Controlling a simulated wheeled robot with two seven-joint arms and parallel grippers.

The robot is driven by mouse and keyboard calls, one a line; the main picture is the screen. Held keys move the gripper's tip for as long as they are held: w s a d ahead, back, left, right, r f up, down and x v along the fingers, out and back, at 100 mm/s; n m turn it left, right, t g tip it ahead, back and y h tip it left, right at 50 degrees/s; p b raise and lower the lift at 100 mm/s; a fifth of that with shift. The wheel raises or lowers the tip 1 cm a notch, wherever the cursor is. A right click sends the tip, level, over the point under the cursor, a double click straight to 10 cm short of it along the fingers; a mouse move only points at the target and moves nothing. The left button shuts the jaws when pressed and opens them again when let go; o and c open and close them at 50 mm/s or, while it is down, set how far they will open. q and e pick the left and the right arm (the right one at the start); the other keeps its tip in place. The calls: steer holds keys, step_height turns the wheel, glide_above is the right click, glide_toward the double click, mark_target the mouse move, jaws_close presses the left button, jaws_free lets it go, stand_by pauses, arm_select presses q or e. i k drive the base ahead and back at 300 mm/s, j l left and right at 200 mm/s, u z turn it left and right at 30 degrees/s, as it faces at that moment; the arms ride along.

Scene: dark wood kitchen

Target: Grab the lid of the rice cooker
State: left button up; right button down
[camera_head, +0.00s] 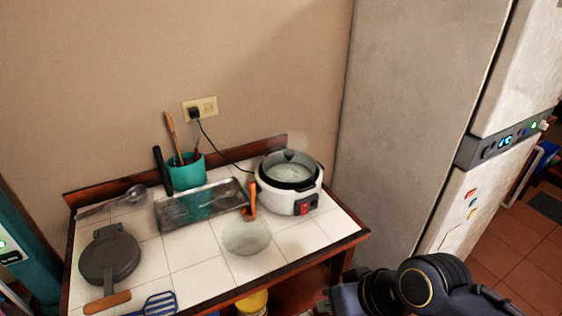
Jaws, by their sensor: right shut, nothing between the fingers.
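The white rice cooker (280,200) stands at the back right of the tiled counter, with a red switch on its front. Its glass lid (294,172), with a dark knob on top, sits on the cooker's dark rim. My right gripper (335,301) is at the bottom edge, in front of and below the counter's right corner, well apart from the cooker and lid. It is shut and empty; its fingertips show only in part. My left gripper is not in view.
A tall fridge (405,120) stands to the right.

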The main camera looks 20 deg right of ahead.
mark_target(286, 166)
steer(key=l+u, duration=0.5)
steer(key=l, duration=0.55)
steer(key=l+u, duration=0.45)
steer(key=l, duration=0.6)
steer(key=i+l, duration=0.15)
steer(key=u, duration=0.05)
